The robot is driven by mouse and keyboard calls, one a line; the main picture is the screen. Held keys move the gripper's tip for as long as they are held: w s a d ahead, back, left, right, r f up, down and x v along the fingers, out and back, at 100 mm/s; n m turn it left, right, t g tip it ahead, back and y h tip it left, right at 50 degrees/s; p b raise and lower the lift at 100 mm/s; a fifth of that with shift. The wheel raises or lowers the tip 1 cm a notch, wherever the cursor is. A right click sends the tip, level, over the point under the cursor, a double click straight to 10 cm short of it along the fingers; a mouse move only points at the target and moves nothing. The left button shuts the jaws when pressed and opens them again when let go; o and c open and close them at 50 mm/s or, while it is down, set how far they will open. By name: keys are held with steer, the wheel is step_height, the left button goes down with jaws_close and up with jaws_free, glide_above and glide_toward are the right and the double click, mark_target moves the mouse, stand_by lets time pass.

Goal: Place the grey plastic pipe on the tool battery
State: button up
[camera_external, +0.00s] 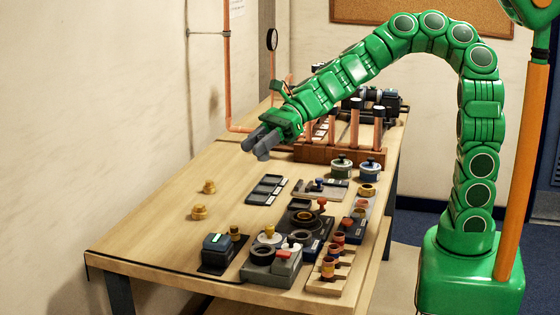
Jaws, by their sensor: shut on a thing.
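My gripper (260,144) hangs above the back left part of the wooden table, its grey fingers pointing down and to the left. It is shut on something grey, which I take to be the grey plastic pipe. The pipe's outline cannot be told apart from the fingers at this size. A dark, boxy block (217,246) on a black mat at the table's front left looks like the tool battery. It is well in front of and below my gripper, and apart from it.
Two brass fittings (199,212) (209,187) lie on the table's left part. Grey and black fixtures (272,266) and a wooden rack (329,274) crowd the front right. Upright copper pipes (354,125) stand at the back. The left middle of the table (160,225) is clear.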

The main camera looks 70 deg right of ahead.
steer(key=s+a+n+g, duration=0.2)
steer(key=s+a, duration=0.1)
steer(key=s, duration=0.1)
glide_above(213, 239)
steer(key=s, duration=0.1)
steer(key=shift+m+y, duration=0.3)
steer(key=f, duration=0.8)
steer(key=d+f, duration=0.1)
steer(key=f, duration=0.3)
steer(key=shift+s+f, duration=0.2)
steer(key=shift+w+a+f, duration=0.3)
steer(key=shift+w+f, duration=0.1)
steer(key=shift+f, duration=0.15)
steer(key=shift+w+f, duration=0.2)
steer(key=shift+f, duration=0.15)
steer(key=shift+w+a+f, duration=0.1)
steer(key=shift+f, duration=1.45)
steer(key=shift+f, duration=0.1)
steer(key=o, duration=1)
